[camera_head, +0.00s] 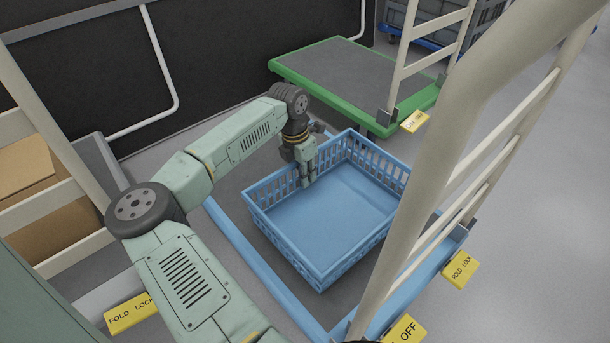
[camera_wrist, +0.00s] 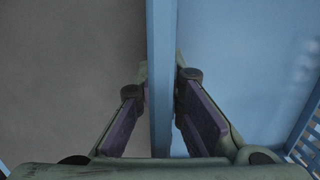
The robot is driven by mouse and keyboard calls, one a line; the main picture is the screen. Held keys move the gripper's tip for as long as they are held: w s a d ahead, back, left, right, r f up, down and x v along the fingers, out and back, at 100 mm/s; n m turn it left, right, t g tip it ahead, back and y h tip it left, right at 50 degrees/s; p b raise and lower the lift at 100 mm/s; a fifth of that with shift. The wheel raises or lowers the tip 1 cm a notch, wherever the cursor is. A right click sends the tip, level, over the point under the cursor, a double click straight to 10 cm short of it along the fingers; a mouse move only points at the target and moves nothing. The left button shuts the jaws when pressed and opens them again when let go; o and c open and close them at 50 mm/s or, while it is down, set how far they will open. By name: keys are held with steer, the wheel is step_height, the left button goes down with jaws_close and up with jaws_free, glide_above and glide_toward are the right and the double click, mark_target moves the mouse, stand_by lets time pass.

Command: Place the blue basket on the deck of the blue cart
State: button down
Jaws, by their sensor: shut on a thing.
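The blue basket (camera_head: 325,215) is an empty, slatted, open-topped crate in the head view. It is over the grey deck of the blue cart (camera_head: 244,258), inside the blue frame. I cannot tell whether its bottom touches the deck. My gripper (camera_head: 308,178) is at the basket's far left wall, pointing down. In the wrist view my gripper (camera_wrist: 160,112) has one finger on each side of the basket's blue wall (camera_wrist: 161,60), shut on it. The basket floor shows to the right of the wall and grey surface to the left.
A green cart (camera_head: 340,75) with a grey deck stands behind. Cream rail handles (camera_head: 440,150) rise at the right front. Yellow lock tags (camera_head: 459,270) sit at the frame corners. A cardboard box (camera_head: 35,190) is at the left. Open floor (camera_head: 550,200) lies to the right.

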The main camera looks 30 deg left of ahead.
steer(key=c, duration=2.1)
jaws_free()
steer(key=shift+f, duration=0.15)
steer(key=o, duration=0.4)
steer(key=r+p, duration=0.1)
steer(key=r, duration=0.3)
steer(key=a+r+p, duration=0.1)
steer(key=r, duration=0.3)
steer(key=s+r+p, duration=0.1)
steer(key=r+p, duration=0.1)
steer(key=r, duration=0.2)
steer(key=shift+a+r, duration=0.15)
steer(key=shift+a, duration=0.1)
